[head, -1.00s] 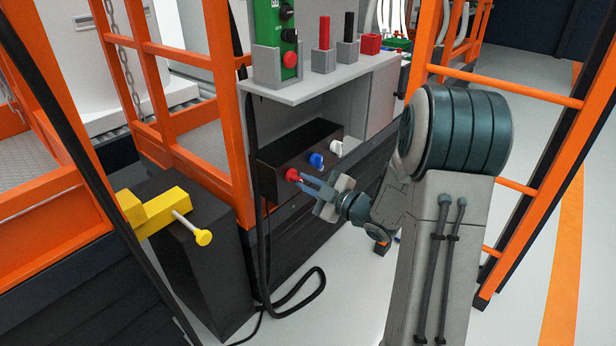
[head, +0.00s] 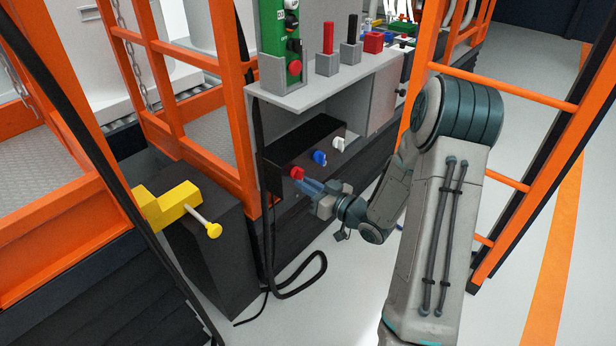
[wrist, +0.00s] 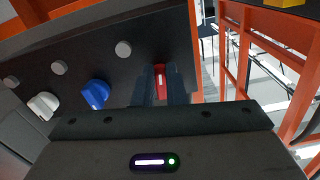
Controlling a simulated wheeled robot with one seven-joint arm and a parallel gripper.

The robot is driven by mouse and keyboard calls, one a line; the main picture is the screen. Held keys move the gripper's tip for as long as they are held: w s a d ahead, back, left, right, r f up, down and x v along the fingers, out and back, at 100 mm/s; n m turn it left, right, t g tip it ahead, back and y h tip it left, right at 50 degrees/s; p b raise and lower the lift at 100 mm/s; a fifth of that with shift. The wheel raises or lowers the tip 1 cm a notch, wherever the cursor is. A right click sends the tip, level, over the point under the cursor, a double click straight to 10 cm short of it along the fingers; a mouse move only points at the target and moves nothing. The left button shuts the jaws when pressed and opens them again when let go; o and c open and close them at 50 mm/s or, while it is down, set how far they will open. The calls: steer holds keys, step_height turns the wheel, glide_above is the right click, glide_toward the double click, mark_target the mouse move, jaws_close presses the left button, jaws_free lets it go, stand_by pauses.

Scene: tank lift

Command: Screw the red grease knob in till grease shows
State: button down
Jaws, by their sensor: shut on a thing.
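The red grease knob (head: 297,173) sits at the left end of the black box's front (head: 283,160), beside a blue knob (head: 320,157) and a white knob (head: 338,143). My gripper (head: 303,181) is at the red knob, with its fingers on either side of it. In the wrist view the red knob (wrist: 160,82) shows between the two dark fingers, and the gripper is shut on it. The blue knob (wrist: 96,94) and white knob (wrist: 43,105) are to its left there. Part of the red knob is hidden by the fingers. No grease is visible.
A grey shelf (head: 310,97) with a green control box (head: 272,40) overhangs the black box. An orange rail (head: 237,130) stands close on the left, and an orange ladder (head: 500,90) on the right. A yellow handle (head: 172,205) juts out at lower left. A black cable (head: 300,285) hangs below.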

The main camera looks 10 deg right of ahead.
steer(key=m+p, duration=0.3)
steer(key=shift+s+a+r+m, duration=0.25)
steer(key=shift+a+m, duration=0.1)
steer(key=shift+m, duration=0.05)
steer(key=m+p, duration=0.3)
steer(key=shift+s+a+r+m, duration=0.1)
steer(key=shift+a+r+m, duration=0.1)
steer(key=shift+m, duration=0.1)
steer(key=m+p, duration=0.3)
steer(key=shift+s+a+r+m, duration=0.1)
steer(key=shift+r+m, duration=0.1)
steer(key=shift+m, duration=0.1)
steer(key=m+p, duration=0.3)
steer(key=shift+r+m, duration=0.25)
steer(key=shift+m, duration=0.05)
steer(key=m+p, duration=0.1)
steer(key=m, duration=0.2)
steer(key=r+m+p, duration=0.1)
steer(key=m+p, duration=0.1)
steer(key=m, duration=0.1)
steer(key=shift+p, duration=0.3)
steer(key=m+p, duration=0.1)
steer(key=m, duration=0.2)
steer(key=shift+r+m, duration=0.1)
steer(key=shift+m, duration=0.3)
steer(key=shift+w+d+r+m, duration=0.1)
steer(key=shift+d+m, duration=0.05)
steer(key=shift+m, duration=0.7)
steer(key=shift+w+d+m, duration=0.1)
steer(key=shift+m, duration=0.75)
